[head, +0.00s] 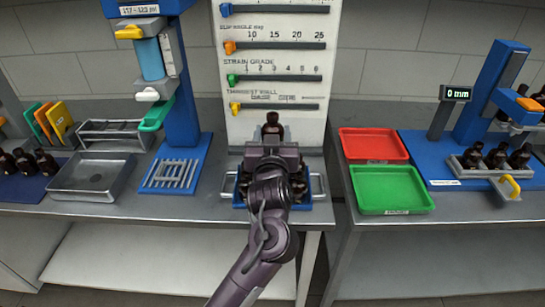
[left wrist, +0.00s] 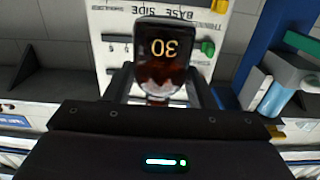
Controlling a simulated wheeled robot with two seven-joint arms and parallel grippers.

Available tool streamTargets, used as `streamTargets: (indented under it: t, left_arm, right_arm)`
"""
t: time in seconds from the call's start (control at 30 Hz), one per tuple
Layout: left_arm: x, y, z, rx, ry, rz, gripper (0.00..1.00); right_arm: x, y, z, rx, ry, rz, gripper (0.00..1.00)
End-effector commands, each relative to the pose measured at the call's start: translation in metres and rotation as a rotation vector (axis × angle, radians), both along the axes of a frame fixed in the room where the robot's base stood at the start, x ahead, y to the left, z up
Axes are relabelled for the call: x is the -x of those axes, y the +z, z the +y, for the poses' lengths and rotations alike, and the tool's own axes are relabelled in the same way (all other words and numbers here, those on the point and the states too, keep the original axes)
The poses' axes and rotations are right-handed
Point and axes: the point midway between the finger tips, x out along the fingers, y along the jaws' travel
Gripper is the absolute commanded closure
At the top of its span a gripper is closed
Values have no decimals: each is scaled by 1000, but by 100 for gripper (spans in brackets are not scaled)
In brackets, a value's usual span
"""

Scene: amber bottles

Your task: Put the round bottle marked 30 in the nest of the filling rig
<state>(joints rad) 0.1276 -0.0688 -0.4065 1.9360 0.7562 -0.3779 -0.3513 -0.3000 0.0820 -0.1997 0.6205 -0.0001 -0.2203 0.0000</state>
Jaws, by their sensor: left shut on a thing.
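The amber bottle marked 30 (left wrist: 163,48) is held by my left gripper, its number upside down in the left wrist view. In the head view the bottle (head: 272,126) stands up beyond my left gripper (head: 272,148), in front of the white scale board. The gripper's fingers are shut on it; my wrist hides its lower part in the head view. A blue stand with a blue cylinder (head: 150,60) and a slatted grey grid (head: 172,174) on its base is at left; it looks like the filling rig. My right gripper is not in view.
Below my arm is a blue-edged tray (head: 317,186) with bottles, mostly hidden. A grey metal tray (head: 90,178) is at left. Red (head: 374,143) and green (head: 390,190) trays are at right, beside a blue gauge stand (head: 490,85) with several bottles.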

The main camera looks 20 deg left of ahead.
Motion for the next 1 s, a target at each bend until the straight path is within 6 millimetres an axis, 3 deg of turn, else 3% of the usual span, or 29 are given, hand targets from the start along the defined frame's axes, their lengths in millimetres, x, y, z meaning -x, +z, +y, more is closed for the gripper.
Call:
streamTargets:
  t: [0.2, 0.37, 0.47, 0.7, 1.0]
  left_arm:
    - [1, 15, 1, 1, 1, 0, 74]
    - [17, -5, 12, -5, 11, 5, 74]
    - [40, -30, 24, -7, 11, 8, 74]
    - [117, -83, 37, -8, -65, 10, 74]
    - [197, -110, 23, 0, -228, 5, 74]
  right_arm:
    - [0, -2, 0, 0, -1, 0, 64]
    - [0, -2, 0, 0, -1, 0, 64]
    - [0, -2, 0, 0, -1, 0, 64]
    - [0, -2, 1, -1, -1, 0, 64]
    - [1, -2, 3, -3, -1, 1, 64]
